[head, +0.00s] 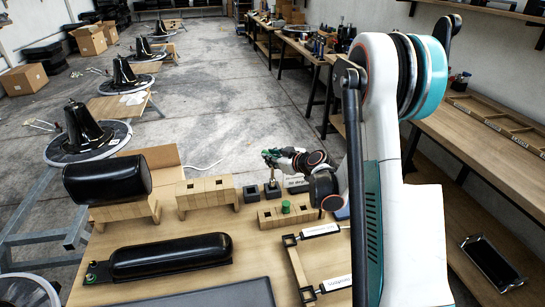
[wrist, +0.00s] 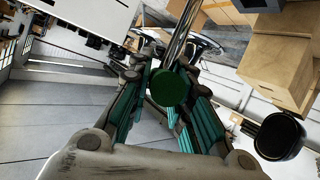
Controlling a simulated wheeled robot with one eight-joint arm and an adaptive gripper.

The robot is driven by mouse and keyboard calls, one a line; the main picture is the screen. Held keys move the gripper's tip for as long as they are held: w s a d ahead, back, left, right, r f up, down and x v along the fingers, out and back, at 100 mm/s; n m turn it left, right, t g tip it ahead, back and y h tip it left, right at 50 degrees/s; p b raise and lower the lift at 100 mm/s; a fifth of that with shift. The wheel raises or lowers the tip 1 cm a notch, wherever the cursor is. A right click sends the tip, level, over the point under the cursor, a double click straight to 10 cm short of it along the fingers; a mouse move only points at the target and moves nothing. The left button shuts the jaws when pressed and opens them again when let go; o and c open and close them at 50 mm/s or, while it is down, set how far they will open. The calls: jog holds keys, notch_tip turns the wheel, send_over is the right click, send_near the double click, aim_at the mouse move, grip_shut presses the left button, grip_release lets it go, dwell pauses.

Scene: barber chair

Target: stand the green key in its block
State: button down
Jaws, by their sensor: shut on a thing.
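My gripper (head: 274,157) is shut on the green key above the workbench in the head view. The key's thin shaft (head: 272,174) points down from the fingers, roughly upright. Its lower end overlaps a small dark block (head: 272,191); I cannot tell whether it is in the block, touching it or above it. In the wrist view the key's round green end (wrist: 168,88) lies between the teal finger pads, with a shiny metal shaft running up from it. A short green cylinder (head: 285,207) stands on a low wooden block with holes (head: 268,219).
Another dark block (head: 251,194) stands just left. A wooden rack (head: 205,195), a black headrest cushion (head: 108,180) and a long black pad (head: 160,257) lie further left. A black-and-wood frame (head: 298,268) lies in front. The wooden bench between them has bare patches.

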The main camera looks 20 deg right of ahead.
jog(key=shift+f, duration=2.15)
dwell(0.9)
jog(key=c, duration=1.4)
grip_release()
jog(key=shift+o, duration=0.2)
jog(key=shift+s, duration=0.15)
